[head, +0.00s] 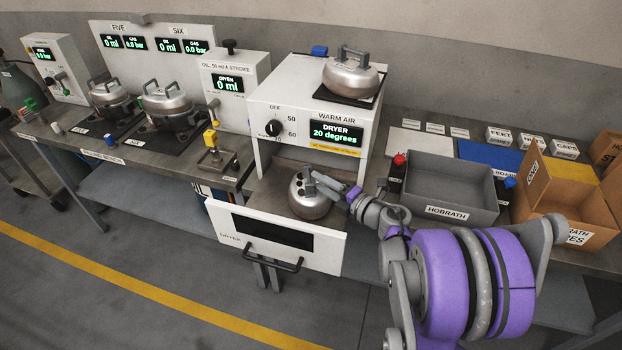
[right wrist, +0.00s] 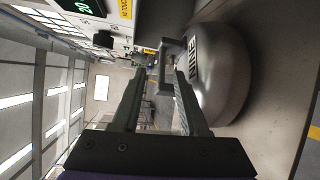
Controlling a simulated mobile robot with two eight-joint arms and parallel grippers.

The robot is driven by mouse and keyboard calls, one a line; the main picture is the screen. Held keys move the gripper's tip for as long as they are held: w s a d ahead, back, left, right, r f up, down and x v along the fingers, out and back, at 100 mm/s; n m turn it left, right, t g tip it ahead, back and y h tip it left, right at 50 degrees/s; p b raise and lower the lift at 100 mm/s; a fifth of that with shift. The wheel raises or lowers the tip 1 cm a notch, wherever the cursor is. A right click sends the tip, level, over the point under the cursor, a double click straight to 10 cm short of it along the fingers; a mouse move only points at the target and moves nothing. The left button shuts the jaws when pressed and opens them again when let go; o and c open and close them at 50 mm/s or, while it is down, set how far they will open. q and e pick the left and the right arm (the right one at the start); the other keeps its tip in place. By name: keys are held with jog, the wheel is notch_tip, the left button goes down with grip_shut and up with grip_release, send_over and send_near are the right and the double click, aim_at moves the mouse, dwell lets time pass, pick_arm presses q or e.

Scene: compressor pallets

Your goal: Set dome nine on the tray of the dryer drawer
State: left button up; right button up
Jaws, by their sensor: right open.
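Dome nine (head: 309,205) is a grey metal dome with a top handle. It sits upright on the tray (head: 262,189) of the dryer drawer (head: 275,237), which is pulled out. In the right wrist view the dome (right wrist: 218,75) shows on its side, with a label that appears to read NINE. My right gripper (head: 318,184) is at the dome's top; in the right wrist view its open fingers (right wrist: 160,80) are at the handle (right wrist: 170,54). I cannot tell whether a finger touches it. My left gripper is out of view.
The dryer (head: 290,110) reads 20 degrees and bears another dome (head: 350,78) on top. Domes stand at the left (head: 167,106).

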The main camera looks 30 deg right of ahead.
jog(key=v, duration=0.7)
jog(key=shift+c, duration=0.2)
dwell(0.9)
